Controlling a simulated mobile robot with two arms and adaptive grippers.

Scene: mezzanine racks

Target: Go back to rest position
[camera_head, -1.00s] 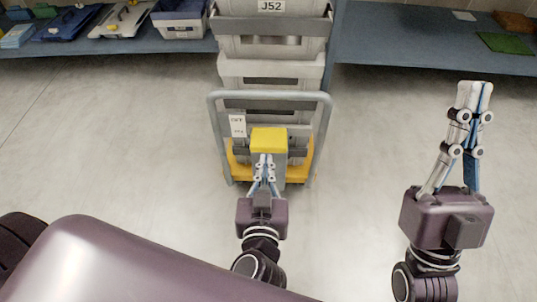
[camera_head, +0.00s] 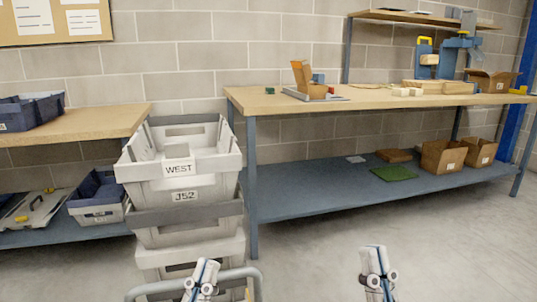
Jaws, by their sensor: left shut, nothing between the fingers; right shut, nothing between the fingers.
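My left gripper (camera_head: 202,277) shows at the bottom of the head view, in front of the stack of grey totes, shut and empty. My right gripper (camera_head: 375,266) is at the bottom right of centre, over the bare floor, shut and empty. Only the finger parts of both show; the rest of both arms is below the frame. The top grey tote (camera_head: 145,172) carries WEST and J52 labels. Below it are more stacked grey totes (camera_head: 190,224). The cart's grey handle (camera_head: 150,290) shows at the bottom edge beside my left gripper.
A workbench (camera_head: 300,103) with a blue lower shelf (camera_head: 300,200) stands behind and to the right. Cardboard boxes (camera_head: 443,158) and a green mat (camera_head: 394,173) lie on that shelf. Another bench (camera_head: 100,122) is at left. The floor (camera_head: 440,240) at right is clear.

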